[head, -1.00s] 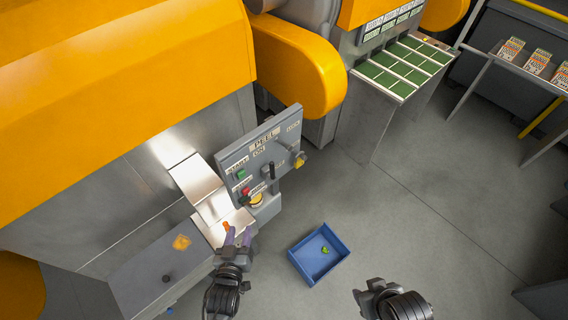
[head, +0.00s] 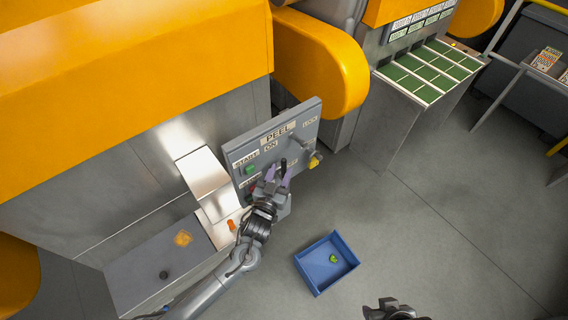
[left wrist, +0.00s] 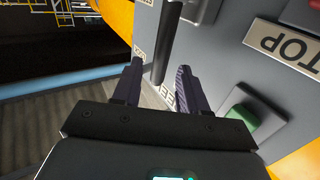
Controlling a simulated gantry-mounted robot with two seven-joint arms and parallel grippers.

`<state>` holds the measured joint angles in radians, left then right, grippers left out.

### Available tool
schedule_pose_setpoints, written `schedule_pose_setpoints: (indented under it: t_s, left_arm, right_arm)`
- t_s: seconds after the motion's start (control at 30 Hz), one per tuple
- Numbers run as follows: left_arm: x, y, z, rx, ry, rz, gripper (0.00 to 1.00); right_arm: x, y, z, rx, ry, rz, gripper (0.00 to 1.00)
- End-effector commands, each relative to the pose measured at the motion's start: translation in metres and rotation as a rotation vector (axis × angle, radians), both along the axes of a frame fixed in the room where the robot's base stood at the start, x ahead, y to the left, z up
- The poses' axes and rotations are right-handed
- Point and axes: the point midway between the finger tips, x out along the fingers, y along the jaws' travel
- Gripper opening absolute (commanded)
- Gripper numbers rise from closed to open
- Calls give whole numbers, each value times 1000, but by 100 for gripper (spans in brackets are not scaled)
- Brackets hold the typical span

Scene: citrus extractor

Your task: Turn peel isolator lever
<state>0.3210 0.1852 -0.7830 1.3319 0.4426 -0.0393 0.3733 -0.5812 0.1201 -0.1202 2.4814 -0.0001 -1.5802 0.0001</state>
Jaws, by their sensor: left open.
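The grey control panel (head: 240,155) marked PEEL carries a dark lever (head: 283,163) beside the ON label. My left gripper (head: 279,175) is in front of the panel, with its purple fingers open around the lower end of the lever in the picture. In the left wrist view the black lever (left wrist: 167,40) runs down between the two fingertips (left wrist: 158,78), with gaps on both sides. I cannot tell how deep it sits between them. My right gripper (head: 376,309) is partly cut off at the bottom edge; its jaws are unclear.
A green START button (head: 250,169) and a red button, partly hidden by my gripper, are left of the lever. A yellow knob (head: 315,160) is at the panel's right edge. A blue bin (head: 312,278) with a green item stands on the open floor.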

Motion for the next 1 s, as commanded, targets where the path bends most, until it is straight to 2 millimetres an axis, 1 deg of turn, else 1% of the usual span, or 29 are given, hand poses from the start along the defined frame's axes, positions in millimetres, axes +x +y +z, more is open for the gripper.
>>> schedule_pose_setpoints:
  t_s: [0.03,0.1,0.3,0.43,0.73,1.0]
  left_arm:
    - [8,-3,1,0,-1,0,43]
    - [16,-5,1,0,-1,0,43]
    - [31,-9,0,-1,0,0,43]
    - [36,-10,0,-1,1,0,43]
    - [36,-10,0,-1,1,0,43]
    - [36,-10,0,-1,1,0,1]
  right_arm:
    - [0,0,1,0,0,0,43]
    - [0,0,0,0,0,0,43]
    - [0,0,0,0,0,0,43]
    - [0,0,0,0,0,0,43]
    - [0,0,0,0,1,0,43]
    - [0,0,0,0,1,0,43]
